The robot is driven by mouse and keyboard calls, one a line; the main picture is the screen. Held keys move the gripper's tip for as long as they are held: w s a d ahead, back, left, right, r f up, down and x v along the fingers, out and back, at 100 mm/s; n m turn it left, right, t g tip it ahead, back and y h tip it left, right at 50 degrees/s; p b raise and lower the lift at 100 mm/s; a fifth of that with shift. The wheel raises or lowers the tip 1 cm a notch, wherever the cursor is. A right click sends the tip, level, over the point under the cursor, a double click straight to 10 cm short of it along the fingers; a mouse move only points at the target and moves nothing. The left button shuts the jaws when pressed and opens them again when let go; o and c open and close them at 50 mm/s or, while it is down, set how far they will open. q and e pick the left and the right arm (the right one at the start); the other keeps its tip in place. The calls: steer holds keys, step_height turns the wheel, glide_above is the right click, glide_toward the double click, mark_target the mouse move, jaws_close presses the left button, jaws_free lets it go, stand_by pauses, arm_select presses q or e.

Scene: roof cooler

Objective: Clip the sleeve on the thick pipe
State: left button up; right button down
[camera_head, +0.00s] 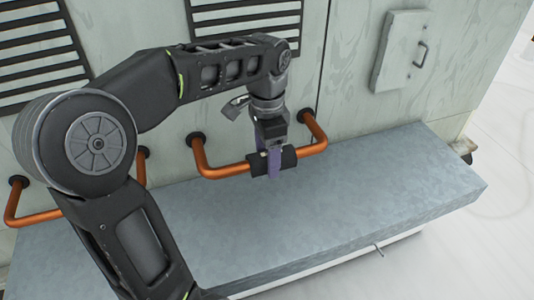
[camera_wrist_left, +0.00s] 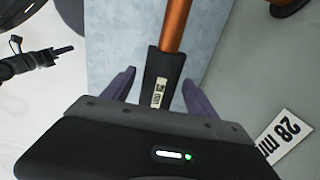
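The orange pipe (camera_head: 225,171) in the middle of the wall bends out over the grey ledge and looks the thicker of two. A black sleeve (camera_head: 288,158) sits on its straight run; in the left wrist view the sleeve (camera_wrist_left: 165,72) lies along the pipe (camera_wrist_left: 174,25) and carries a small white label. My left gripper (camera_head: 275,163) straddles the sleeve. Its purple fingers (camera_wrist_left: 160,92) stand on both sides with visible gaps, so it is open. Whether the sleeve is fully closed around the pipe is hidden. My right gripper (camera_wrist_left: 55,54) appears small and side-on.
A thinner-looking orange pipe (camera_head: 38,217) is at the left, partly behind my arm. A "28 mm" tag (camera_wrist_left: 284,136) is on the wall. The ledge (camera_head: 380,185) is bare to the right. A wall panel with a handle (camera_head: 402,52) is at upper right.

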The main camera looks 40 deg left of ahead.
arm_select(q)
steer(key=shift+o, duration=0.4)
step_height(320, 180, up, 7)
steer(key=p, duration=0.3)
steer(key=shift+r+p, duration=0.45)
steer(key=shift+p, duration=0.1)
steer(key=shift+f, duration=0.1)
stand_by(0.4)
